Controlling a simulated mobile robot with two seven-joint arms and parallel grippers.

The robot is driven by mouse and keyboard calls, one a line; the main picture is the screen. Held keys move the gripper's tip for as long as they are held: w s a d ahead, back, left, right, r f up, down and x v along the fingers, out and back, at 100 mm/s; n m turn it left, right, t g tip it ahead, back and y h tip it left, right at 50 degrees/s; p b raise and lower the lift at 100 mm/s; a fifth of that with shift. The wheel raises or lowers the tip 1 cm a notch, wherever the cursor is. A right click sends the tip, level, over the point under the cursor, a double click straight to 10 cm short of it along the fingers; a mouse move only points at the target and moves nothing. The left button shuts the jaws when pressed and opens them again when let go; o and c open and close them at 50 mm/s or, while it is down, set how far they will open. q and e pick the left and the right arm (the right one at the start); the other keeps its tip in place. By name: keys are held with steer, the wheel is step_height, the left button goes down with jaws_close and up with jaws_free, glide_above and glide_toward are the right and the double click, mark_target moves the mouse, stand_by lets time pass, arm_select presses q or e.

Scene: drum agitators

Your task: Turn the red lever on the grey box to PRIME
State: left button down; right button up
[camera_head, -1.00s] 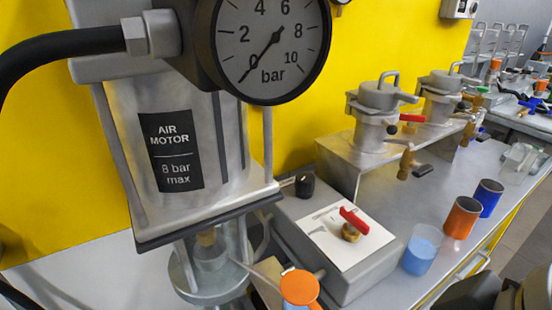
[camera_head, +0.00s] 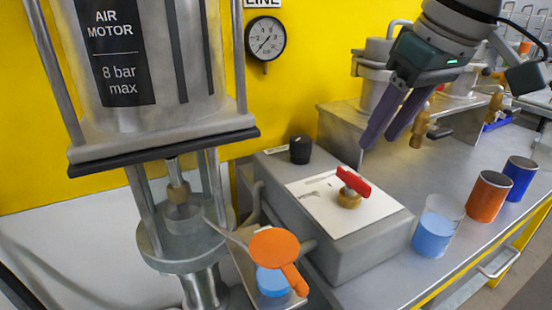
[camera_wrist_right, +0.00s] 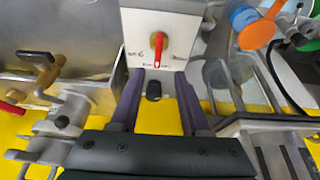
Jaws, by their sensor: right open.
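The grey box (camera_head: 365,244) stands on the bench in the middle of the head view, with a white plate (camera_head: 318,214) on top. The red lever (camera_head: 353,181) sits on a brass stem on that plate, its handle pointing to the upper left. In the right wrist view the red lever (camera_wrist_right: 159,48) shows between and beyond the fingers. The lettering on the plate is too small to read. My right gripper (camera_head: 376,141) is open and empty, above and behind the box's right side, apart from the lever. My left gripper is not in view.
A black knob (camera_head: 300,150) stands at the back of the box. The air motor (camera_head: 150,60) rises at left. An orange paddle-shaped part (camera_head: 275,248) is close to the box's front left. A beaker of blue liquid (camera_head: 436,228), an orange cup (camera_head: 487,196) and a blue cup (camera_head: 517,177) stand at right.

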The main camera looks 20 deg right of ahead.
mark_target(354, 176)
steer(key=b+x, duration=0.2)
steer(key=x, duration=0.7)
steer(key=shift+w+d+f, duration=0.15)
steer(key=shift+w+f, duration=0.1)
steer(key=shift+f, duration=0.05)
jaws_close()
